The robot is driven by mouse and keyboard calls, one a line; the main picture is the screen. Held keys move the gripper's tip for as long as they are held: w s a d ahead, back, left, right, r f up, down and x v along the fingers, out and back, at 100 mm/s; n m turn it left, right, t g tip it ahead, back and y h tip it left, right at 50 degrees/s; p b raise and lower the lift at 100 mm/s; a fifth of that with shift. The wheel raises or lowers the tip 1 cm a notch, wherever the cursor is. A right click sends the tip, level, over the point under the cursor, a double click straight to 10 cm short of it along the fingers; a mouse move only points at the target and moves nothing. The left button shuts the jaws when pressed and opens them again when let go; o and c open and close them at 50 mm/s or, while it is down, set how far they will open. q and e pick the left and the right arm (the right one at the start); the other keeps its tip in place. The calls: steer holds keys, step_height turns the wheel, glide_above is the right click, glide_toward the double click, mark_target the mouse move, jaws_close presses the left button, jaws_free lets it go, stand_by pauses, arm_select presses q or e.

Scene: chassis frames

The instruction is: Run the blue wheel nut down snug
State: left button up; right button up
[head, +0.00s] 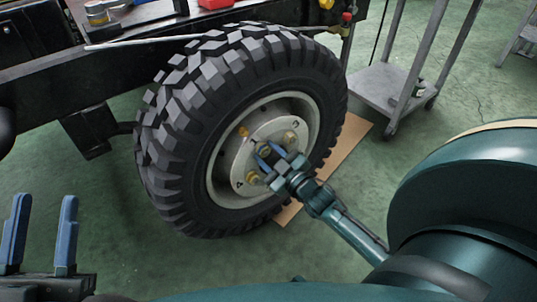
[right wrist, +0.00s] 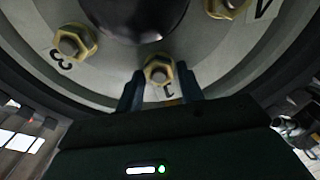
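The wheel (head: 262,115) has a pale hub with several brass-coloured nuts on studs. I see no nut that is clearly blue. My right gripper (head: 281,153) is at the hub face, its blue fingers apart. In the right wrist view, a brass-coloured nut (right wrist: 159,70) lies between the fingertips of that gripper (right wrist: 160,82), above a partly covered mark. Narrow gaps seem to show beside the nut, so the fingers look open around it. Other nuts sit at the left (right wrist: 73,42), near a "3", and at the top right (right wrist: 226,7). My left gripper (head: 40,235) is open and empty, low at the left.
A dark chassis rail (head: 60,88) runs behind the tyre, with containers and a red item (head: 215,4) above. A brown board (head: 352,137) lies under the wheel. A grey metal cart (head: 385,90) stands at the back right. Green floor is clear at the front left.

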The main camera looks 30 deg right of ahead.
steer(key=c, duration=0.6)
steer(key=shift+r+p, duration=0.15)
steer(key=shift+p, duration=0.15)
steer(key=m+p, duration=0.3)
steer(key=shift+r, duration=0.2)
steer(key=shift+f+m+p, duration=0.1)
steer(key=shift+m+p, duration=0.5)
steer(key=shift+m, duration=0.2)
steer(key=shift+f+m, duration=0.25)
steer(key=shift+m, duration=0.35)
arm_select(q)
steer(key=f+n+g+y, duration=0.1)
steer(key=f+y, duration=0.1)
steer(key=s+f+n+y, duration=0.1)
steer(key=f+n, duration=0.1)
steer(key=shift+d+f+g+y, duration=0.1)
steer(key=shift+f+g+y, duration=0.05)
steer(key=shift+g+y, duration=0.25)
arm_select(e)
steer(key=o, duration=1)
steer(key=shift+c, duration=0.2)
